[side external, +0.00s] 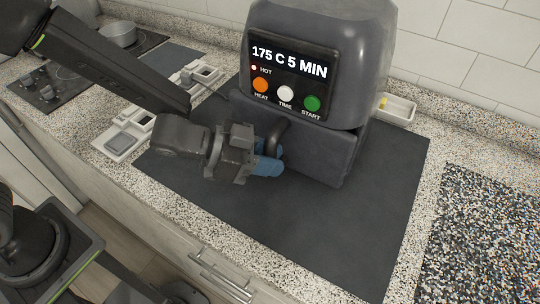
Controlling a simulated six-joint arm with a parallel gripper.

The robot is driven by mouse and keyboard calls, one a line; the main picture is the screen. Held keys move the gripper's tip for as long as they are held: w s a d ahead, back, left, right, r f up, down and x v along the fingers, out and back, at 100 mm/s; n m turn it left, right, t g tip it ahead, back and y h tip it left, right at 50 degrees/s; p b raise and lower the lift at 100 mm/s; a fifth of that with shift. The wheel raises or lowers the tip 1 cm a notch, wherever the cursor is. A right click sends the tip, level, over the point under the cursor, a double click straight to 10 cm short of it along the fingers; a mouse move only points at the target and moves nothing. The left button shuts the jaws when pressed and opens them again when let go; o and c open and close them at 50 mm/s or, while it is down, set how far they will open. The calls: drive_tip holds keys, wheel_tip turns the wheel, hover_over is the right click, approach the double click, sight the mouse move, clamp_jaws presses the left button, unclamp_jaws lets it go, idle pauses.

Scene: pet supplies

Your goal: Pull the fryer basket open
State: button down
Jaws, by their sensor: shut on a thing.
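The air fryer (325,50) is a dark grey rounded box with a display reading "175 C 5 MIN" and "HOT" beside a red light. Below it are orange, white and green buttons marked HEAT, TIME and START. The fryer basket (318,152) is the dark front block below the panel. It appears to stand out somewhat from the body; how far is hard to tell. Its dark looped handle (279,132) sits at the left of its front. My gripper (268,165), with blue fingertips, is shut on the handle, which partly hides the grip.
The fryer stands on a dark mat (370,235) on a speckled counter, with bare mat in front and right. Small white trays (125,142) lie left, another tray (398,108) right behind. A stove with a pot (117,33) is at the back left. A speckled board (485,240) lies right.

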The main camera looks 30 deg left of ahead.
drive_tip(key=s, duration=0.9)
drive_tip(key=c, duration=0.9)
unclamp_jaws()
drive_tip(key=shift+a+r, duration=0.1)
drive_tip(key=r, duration=0.2)
drive_tip(key=s+a+r, duration=0.1)
drive_tip(key=r, duration=0.2)
drive_tip(key=a+r, duration=0.1)
drive_tip(key=r, duration=0.2)
drive_tip(key=shift+s, duration=0.25)
